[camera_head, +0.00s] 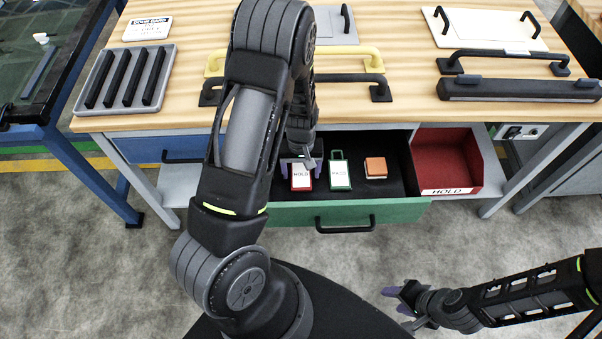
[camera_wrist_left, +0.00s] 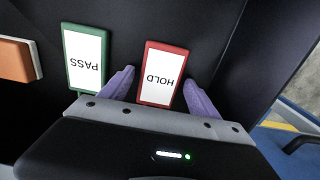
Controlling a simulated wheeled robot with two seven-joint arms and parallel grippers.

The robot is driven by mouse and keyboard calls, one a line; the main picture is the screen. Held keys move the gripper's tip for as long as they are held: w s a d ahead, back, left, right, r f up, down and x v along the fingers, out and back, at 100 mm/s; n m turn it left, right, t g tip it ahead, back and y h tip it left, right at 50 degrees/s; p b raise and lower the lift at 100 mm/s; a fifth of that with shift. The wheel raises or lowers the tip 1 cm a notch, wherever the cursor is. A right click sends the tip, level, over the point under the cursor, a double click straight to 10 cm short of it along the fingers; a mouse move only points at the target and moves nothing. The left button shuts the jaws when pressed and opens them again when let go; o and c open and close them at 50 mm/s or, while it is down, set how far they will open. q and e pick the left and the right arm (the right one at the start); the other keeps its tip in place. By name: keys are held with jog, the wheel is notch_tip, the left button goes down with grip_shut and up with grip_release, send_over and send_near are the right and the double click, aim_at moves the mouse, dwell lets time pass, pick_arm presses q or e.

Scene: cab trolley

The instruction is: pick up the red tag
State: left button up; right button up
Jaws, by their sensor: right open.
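The red tag (camera_head: 301,177), with a white face reading HOLD, lies in the open green-fronted drawer (camera_head: 345,213). My left gripper (camera_head: 299,163) is open over it. In the left wrist view, the red tag (camera_wrist_left: 163,75) lies between the two purple fingers of my left gripper (camera_wrist_left: 158,80), with a gap on each side. The tag's near end is close to the gripper's grey edge. My right gripper (camera_head: 396,300) is open and empty, low at the right, away from the drawer.
A green PASS tag (camera_head: 340,172) lies just right of the red tag, and an orange block (camera_head: 376,167) further right. A red HOLD bin (camera_head: 445,160) stands right of the drawer. The worktop (camera_head: 420,100) above carries handles and a slotted grey tray (camera_head: 127,80).

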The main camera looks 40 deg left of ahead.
aim_at(301, 174)
pick_arm(q)
jog(key=c, duration=1.2)
notch_tip(301, 174, up, 10)
jog(key=shift+p, duration=0.4)
